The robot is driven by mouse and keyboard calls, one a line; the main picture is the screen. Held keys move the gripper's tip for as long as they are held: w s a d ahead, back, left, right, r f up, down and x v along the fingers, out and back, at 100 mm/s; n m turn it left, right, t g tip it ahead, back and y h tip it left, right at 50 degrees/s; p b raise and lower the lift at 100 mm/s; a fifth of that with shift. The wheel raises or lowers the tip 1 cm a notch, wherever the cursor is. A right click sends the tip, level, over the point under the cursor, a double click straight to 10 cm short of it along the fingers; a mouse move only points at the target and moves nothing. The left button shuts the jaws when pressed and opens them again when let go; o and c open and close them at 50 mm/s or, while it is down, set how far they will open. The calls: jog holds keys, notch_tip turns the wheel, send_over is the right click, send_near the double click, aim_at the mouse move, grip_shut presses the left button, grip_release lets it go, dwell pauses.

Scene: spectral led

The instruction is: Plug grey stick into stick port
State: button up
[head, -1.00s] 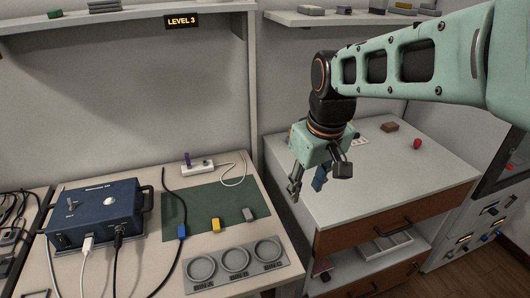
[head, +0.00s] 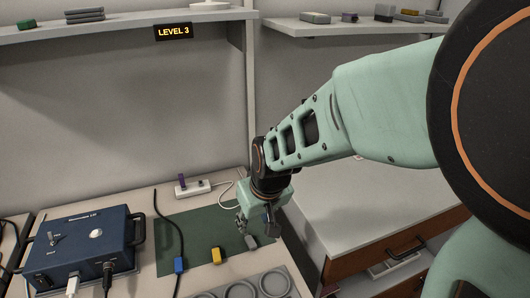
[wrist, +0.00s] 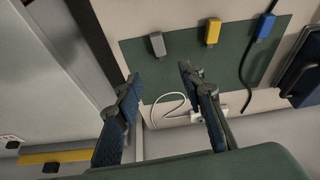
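The grey stick (head: 251,242) lies on the green mat (head: 205,228), near its right edge. In the wrist view the grey stick (wrist: 157,44) is just beyond the fingertips, apart from them. My gripper (head: 256,228) is above the right part of the mat. In the wrist view my gripper (wrist: 160,75) is open, with nothing between its fingers. A white block (head: 193,188) with a cord stands at the back of the mat, with a purple stick (head: 182,180) upright in it. I cannot tell for sure whether this block is the stick port.
A yellow stick (head: 217,255) and a blue connector (head: 179,264) on a black cable lie left of the grey stick. A blue instrument box (head: 84,240) stands at the left. A tray with round rings (head: 240,291) is in front. A drawer unit (head: 375,215) stands right.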

jog(key=b, duration=0.1)
send_near(247, 235)
jog(key=shift+s+a+f, duration=0.1)
jog(key=shift+s+f, duration=0.1)
jog(key=shift+f, duration=0.55)
jog(key=shift+w+b+x, duration=0.15)
jog(key=shift+b+x, duration=0.25)
jog(key=shift+x, duration=1.15)
jog(key=shift+w+b+x, duration=0.2)
jog(key=shift+b+x, duration=0.2)
jog(key=shift+x, duration=1.1)
jog(key=shift+r, duration=0.1)
jog(key=shift+c, duration=0.6)
jog(key=c, duration=0.8)
